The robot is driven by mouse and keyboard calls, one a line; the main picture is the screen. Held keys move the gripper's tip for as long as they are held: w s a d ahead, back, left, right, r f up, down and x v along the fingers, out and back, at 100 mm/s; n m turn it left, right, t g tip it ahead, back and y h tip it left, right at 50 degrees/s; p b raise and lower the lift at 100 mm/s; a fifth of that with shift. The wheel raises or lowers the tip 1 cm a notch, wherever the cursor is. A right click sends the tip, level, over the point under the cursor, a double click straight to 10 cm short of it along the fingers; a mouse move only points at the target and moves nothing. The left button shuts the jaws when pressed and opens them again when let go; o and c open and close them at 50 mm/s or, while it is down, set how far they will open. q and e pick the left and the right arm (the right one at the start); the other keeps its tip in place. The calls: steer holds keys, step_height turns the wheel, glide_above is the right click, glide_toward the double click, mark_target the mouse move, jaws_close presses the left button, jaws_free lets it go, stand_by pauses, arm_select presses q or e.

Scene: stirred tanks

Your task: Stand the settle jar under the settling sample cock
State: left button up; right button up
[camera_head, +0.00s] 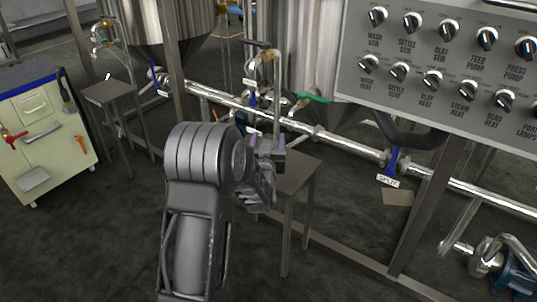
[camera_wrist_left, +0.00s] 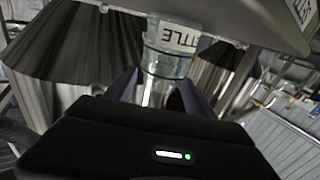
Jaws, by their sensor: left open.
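The settle jar (camera_wrist_left: 163,65) is a clear vessel with a white label reading "TTLE" upside down in the left wrist view. It stands between the two purple fingers of my left gripper (camera_wrist_left: 160,95), which is open around it. In the head view my left gripper (camera_head: 268,148) is over the small grey stand (camera_head: 298,180), and I cannot make out the jar there. A sample cock (camera_head: 262,58) with a dark handle is on the pipework behind and above the gripper. I cannot tell whether the jar is directly under its outlet. My right gripper is not in view.
A control panel (camera_head: 440,62) with several knobs hangs at the upper right. Another stand (camera_head: 108,92) and a cream tool cabinet (camera_head: 45,125) are at the left. The foreground floor is clear.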

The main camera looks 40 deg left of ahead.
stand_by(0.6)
arm_select(q)
jaws_close()
stand_by(0.5)
